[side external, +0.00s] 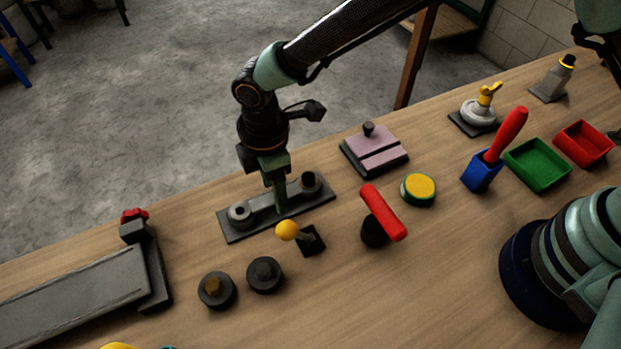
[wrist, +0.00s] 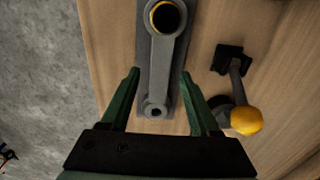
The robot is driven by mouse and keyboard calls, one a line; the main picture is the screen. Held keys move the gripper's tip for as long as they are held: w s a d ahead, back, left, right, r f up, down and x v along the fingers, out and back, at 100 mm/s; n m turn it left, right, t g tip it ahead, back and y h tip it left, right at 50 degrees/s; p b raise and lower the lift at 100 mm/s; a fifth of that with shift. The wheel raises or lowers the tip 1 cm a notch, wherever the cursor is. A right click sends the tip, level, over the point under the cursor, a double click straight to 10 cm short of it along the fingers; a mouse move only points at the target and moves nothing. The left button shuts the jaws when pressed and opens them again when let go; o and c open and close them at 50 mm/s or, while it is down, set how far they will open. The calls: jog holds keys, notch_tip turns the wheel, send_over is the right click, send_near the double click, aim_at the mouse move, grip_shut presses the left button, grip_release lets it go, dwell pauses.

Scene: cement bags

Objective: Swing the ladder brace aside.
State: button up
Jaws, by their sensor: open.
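The ladder brace looks like a grey bar (side external: 262,207) with round ends, lying along a dark grey base plate (side external: 232,236). In the wrist view the bar (wrist: 161,70) runs from a large round end with a yellow-rimmed dark centre at the top to a smaller round end with a hole near the bottom. My gripper (side external: 279,206) points down at the middle of the bar. In the wrist view its green fingers (wrist: 160,73) are open, one on each side of the bar. I cannot tell whether either finger touches it.
A yellow-knobbed lever (side external: 287,230) stands close in front of the plate. Two round black knobs (side external: 265,274) (side external: 217,290) and a red-handled piece (side external: 384,213) are nearby. A pink block (side external: 375,150) sits behind right. The grey conveyor-like slab (side external: 75,290) lies at left.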

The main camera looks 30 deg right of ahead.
grip_shut()
dwell(1.4)
